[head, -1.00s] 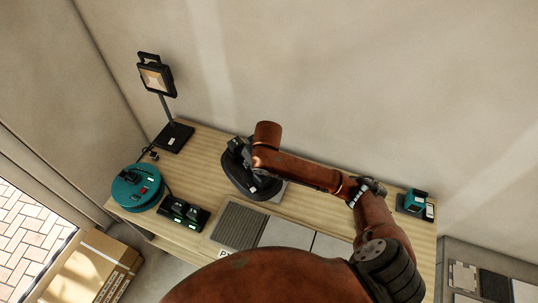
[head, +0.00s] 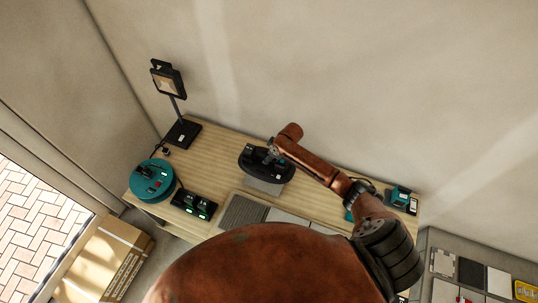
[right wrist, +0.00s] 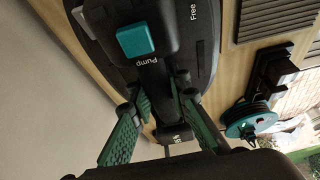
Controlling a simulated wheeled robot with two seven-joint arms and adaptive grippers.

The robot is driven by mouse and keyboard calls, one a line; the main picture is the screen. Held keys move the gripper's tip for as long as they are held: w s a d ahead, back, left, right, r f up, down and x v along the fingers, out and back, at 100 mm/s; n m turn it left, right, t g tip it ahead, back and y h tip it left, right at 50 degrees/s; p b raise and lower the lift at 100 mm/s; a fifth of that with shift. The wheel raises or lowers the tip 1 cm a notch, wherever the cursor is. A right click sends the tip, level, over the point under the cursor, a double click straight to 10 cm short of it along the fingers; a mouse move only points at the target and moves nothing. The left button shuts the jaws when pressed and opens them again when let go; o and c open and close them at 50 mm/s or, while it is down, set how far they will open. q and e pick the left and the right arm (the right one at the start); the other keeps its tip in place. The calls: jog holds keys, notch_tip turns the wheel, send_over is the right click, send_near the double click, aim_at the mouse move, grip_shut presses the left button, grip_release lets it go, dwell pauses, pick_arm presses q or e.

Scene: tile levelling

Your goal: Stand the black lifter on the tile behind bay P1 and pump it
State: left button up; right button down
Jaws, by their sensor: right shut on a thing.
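The black lifter (head: 278,176) is an oval plate with a body and handle, over the back of the workbench. In the right wrist view the lifter (right wrist: 195,62) shows a teal button beside the word "Pump", and the word "Free". My right gripper (head: 271,154) is shut on the lifter's handle; its green fingers (right wrist: 165,125) sit either side of it. A light grey tile (head: 263,187) shows below the lifter's front edge, partly covered. I cannot tell whether the lifter touches it. The P1 label is hidden behind my own body. My left gripper is out of view.
A ridged dark grey tile (head: 242,212) and lighter tiles (head: 284,217) lie along the bench front. A black charger (head: 195,205), teal cable reel (head: 152,181) and lamp (head: 167,82) stand left. A teal tool (head: 398,196) stands right. Bench left of the lifter is clear.

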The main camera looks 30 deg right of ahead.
aim_at(271, 163)
jog(key=shift+d+f, duration=0.2)
jog(key=shift+d, duration=0.05)
jog(key=shift+f, duration=0.15)
notch_tip(271, 163, down, 6)
jog(key=b, duration=0.6)
dwell(0.8)
jog(key=shift+f, duration=0.15)
dwell(0.4)
jog(key=shift+s+f+p, duration=0.1)
jog(key=shift+f+p, duration=0.15)
jog(key=shift+p, duration=0.05)
dwell(0.5)
jog(key=shift+f, duration=0.4)
dwell(0.7)
